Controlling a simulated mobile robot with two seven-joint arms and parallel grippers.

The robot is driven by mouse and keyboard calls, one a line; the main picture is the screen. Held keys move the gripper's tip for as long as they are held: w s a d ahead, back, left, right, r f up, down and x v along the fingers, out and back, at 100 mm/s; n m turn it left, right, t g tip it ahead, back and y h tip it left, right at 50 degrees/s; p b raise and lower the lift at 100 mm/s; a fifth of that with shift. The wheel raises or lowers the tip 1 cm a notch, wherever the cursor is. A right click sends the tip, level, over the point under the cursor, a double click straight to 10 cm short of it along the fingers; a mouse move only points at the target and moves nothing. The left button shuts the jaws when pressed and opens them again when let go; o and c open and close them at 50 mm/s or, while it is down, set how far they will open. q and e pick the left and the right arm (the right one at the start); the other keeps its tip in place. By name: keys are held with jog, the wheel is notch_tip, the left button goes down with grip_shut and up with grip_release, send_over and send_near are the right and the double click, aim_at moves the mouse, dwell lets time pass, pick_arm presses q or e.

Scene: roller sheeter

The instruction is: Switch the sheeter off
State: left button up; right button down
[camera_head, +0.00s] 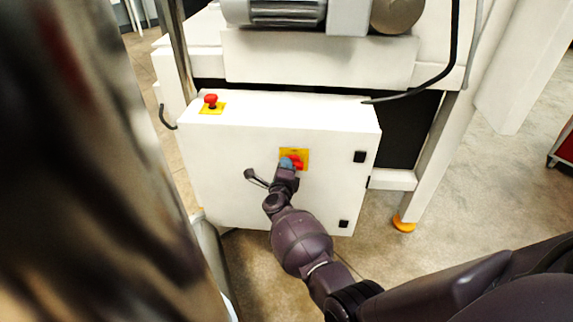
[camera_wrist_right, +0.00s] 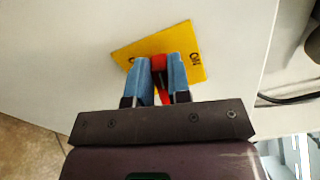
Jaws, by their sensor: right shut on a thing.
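The sheeter's white control cabinet (camera_head: 225,150) stands in the middle of the head view. On its front is a yellow plate (camera_head: 303,153) with a red rotary switch (camera_head: 298,161). My right gripper (camera_head: 290,162) is at this switch, its blue fingers shut on it. In the right wrist view the red switch (camera_wrist_right: 159,64) shows between the two blue fingers of the right gripper (camera_wrist_right: 159,75), against the yellow plate (camera_wrist_right: 186,44) with "ON" lettering at its right side. The lower part of the switch is hidden between the fingers. My left gripper is not in view.
A red emergency button (camera_head: 210,99) on a yellow base sits on the cabinet's top. A motor (camera_head: 275,12) and a black cable (camera_head: 430,85) are above and behind. Two black latches are at the cabinet's right edge. Bare floor lies to the right.

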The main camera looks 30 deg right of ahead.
jog(key=shift+s+d+f+n, duration=0.1)
jog(key=shift+f+n, duration=0.1)
jog(key=shift+n, duration=0.5)
jog(key=shift+d+f+n, duration=0.1)
jog(key=shift+f+n, duration=0.05)
jog(key=shift+n, duration=0.55)
jog(key=c, duration=1.1)
grip_release()
jog(key=shift+d, duration=0.1)
jog(key=shift+o, duration=0.2)
jog(key=shift+a, duration=0.2)
